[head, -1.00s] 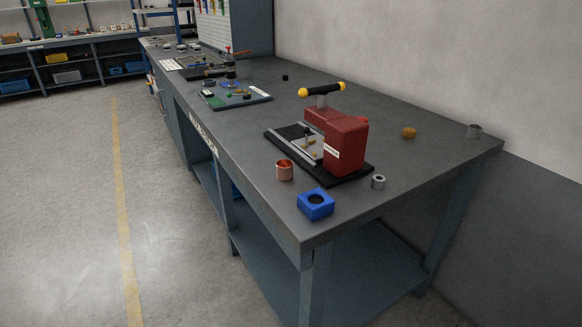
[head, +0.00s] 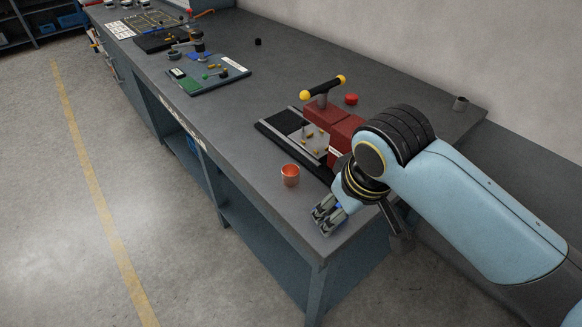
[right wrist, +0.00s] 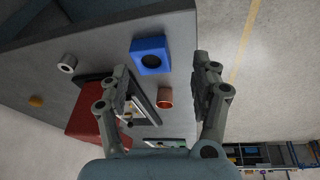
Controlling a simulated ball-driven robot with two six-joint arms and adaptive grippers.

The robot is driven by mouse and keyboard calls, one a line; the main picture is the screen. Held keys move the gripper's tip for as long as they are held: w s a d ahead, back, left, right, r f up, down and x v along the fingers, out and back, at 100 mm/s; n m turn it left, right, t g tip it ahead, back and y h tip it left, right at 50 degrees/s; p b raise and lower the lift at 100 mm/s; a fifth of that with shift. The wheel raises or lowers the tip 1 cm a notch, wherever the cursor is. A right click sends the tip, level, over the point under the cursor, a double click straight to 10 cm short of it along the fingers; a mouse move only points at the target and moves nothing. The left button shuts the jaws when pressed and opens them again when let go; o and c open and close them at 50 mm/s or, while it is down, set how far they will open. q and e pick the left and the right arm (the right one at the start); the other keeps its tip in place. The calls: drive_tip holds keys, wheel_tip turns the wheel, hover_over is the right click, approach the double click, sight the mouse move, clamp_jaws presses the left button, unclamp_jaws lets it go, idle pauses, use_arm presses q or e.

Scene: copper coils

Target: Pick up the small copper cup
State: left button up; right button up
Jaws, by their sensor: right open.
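The small copper cup (head: 290,175) stands upright on the grey workbench, left of the red machine, near the bench's front edge. My right gripper (head: 326,216) is over the bench's near corner, right of and nearer than the cup. It is open and empty. In the right wrist view the cup (right wrist: 165,98) shows between the two fingers of my right gripper (right wrist: 163,78), apart from both. My left gripper is in no view.
A blue block with a round hole (right wrist: 151,56) lies near the cup; my gripper mostly hides it in the head view. The red machine (head: 344,132) has a yellow-ended handle. A grey ring (right wrist: 67,63) lies nearby. A tray (head: 208,82) sits farther back.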

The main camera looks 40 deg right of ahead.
drive_tip(key=w+r+m+p, duration=0.1)
drive_tip(key=w+r+m, duration=0.25)
drive_tip(key=w, duration=1.25)
drive_tip(key=m, duration=0.1)
approach(291, 172)
drive_tip(key=shift+w+a+f+g, duration=0.15)
drive_tip(key=shift+w+a+f, duration=0.1)
drive_tip(key=shift+f, duration=0.2)
drive_tip(key=shift+w+a+f+g, duration=0.15)
drive_tip(key=shift+a+f, duration=0.1)
drive_tip(key=shift+f, duration=0.25)
drive_tip(key=x, duration=0.6)
drive_tip(key=shift+s+d, duration=0.2)
drive_tip(key=shift+s, duration=0.1)
drive_tip(key=c, duration=1.1)
